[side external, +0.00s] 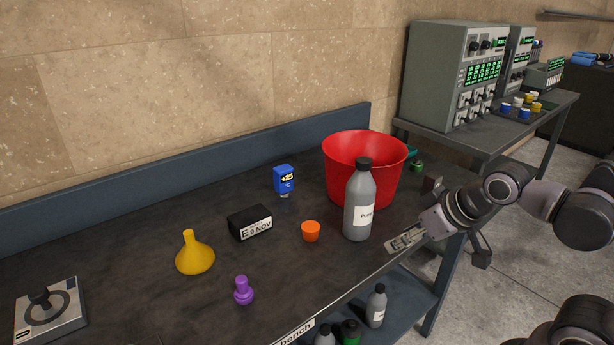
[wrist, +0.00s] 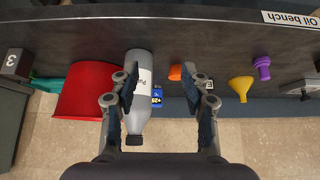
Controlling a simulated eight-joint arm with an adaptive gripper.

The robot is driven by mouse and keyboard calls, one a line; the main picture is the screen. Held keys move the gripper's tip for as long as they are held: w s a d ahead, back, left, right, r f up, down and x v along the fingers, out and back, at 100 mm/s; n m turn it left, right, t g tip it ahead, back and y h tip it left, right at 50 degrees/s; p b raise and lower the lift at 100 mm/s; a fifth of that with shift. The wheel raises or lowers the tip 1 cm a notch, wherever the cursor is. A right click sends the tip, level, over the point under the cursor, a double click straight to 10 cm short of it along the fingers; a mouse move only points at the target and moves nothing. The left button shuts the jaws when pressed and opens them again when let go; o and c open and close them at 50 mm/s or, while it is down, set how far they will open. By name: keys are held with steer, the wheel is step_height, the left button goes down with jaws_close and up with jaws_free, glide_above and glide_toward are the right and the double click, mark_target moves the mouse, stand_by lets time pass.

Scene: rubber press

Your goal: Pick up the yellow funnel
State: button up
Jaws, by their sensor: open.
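The yellow funnel (side external: 195,256) stands wide end down, spout up, on the dark bench top at the left. In the wrist view the funnel (wrist: 241,87) is right of my gripper's fingers. My gripper (side external: 405,240) is over the bench's right front edge, far to the right of the funnel. Its two fingers are apart in the wrist view (wrist: 163,95), with nothing held between them. The grey bottle shows partly behind the left finger there.
A grey bottle (side external: 359,204) and a red bucket (side external: 349,174) stand near my gripper. An orange cup (side external: 311,231), a black block (side external: 250,223), a blue device (side external: 284,180) and a purple piece (side external: 243,291) lie between it and around the funnel. A joystick box (side external: 62,318) is far left.

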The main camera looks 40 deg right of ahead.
steer(key=w+a+r+n+y, duration=0.1)
steer(key=w+a+r+n, duration=0.1)
steer(key=w+a+r, duration=0.45)
steer(key=n+g+y, duration=0.2)
steer(key=n+y, duration=0.1)
steer(key=n, duration=0.2)
glide_above(189, 233)
steer(key=s+d, duration=0.2)
step_height(189, 233, down, 6)
steer(key=shift+s+x, duration=0.2)
steer(key=shift+x, duration=2.95)
steer(key=shift+f, duration=0.1)
jaws_close()
